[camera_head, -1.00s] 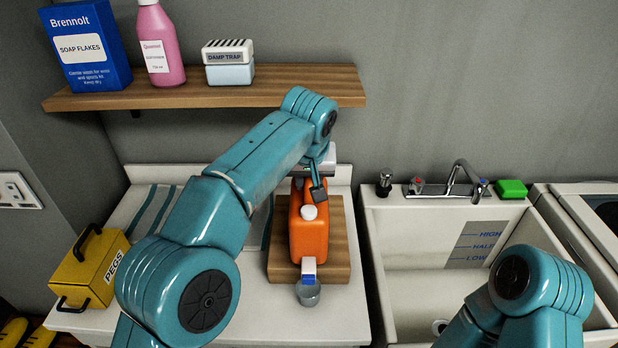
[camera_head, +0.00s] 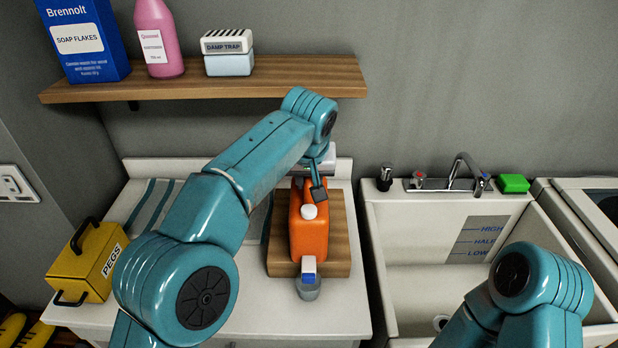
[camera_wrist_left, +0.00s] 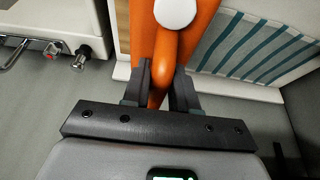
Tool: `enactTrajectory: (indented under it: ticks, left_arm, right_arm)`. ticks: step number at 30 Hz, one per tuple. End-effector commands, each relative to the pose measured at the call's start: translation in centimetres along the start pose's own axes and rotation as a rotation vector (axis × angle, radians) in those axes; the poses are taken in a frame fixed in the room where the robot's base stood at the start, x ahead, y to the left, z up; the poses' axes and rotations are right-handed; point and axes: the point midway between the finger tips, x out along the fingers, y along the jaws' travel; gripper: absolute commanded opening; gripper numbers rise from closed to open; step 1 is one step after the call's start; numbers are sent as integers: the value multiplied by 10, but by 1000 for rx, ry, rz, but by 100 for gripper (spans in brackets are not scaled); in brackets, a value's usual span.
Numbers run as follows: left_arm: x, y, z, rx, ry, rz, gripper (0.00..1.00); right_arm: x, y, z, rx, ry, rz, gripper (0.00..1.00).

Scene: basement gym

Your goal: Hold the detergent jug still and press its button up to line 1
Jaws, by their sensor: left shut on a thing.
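The orange detergent jug (camera_head: 309,238) lies on a wooden board (camera_head: 340,255) on the white counter. Its white cap (camera_head: 309,212) faces up. A white-and-blue tap piece (camera_head: 308,265) is at its near end, with a small clear cup (camera_head: 308,288) just below it. I cannot read any line on the cup. My left gripper (camera_head: 318,188) is at the jug's far end. In the left wrist view its fingers (camera_wrist_left: 162,80) are shut on the jug's orange handle (camera_wrist_left: 163,62), beside the white cap (camera_wrist_left: 175,12). My right gripper is out of view; only that arm's bend shows.
A yellow peg box (camera_head: 88,262) stands at the counter's left. A shelf (camera_head: 200,88) above holds a blue box, a pink bottle and a damp trap. A sink (camera_head: 420,290) with a tap and green sponge (camera_head: 513,183) is at right. The counter right of the cup is clear.

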Motion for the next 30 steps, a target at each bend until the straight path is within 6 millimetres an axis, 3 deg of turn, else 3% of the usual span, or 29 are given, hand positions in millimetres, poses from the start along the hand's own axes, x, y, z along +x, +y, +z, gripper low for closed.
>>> enactTrajectory:
  ticks: [1, 2, 30]
  left_arm:
    - [-1, 0, 0, 0, 1, 1, 0]
    - [-1, 0, 0, 0, 2, 1, 0]
    - [-2, 0, -1, -1, 4, 2, 0]
  right_arm:
    - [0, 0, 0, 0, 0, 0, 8]
    - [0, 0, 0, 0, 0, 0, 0]
    - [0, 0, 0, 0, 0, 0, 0]
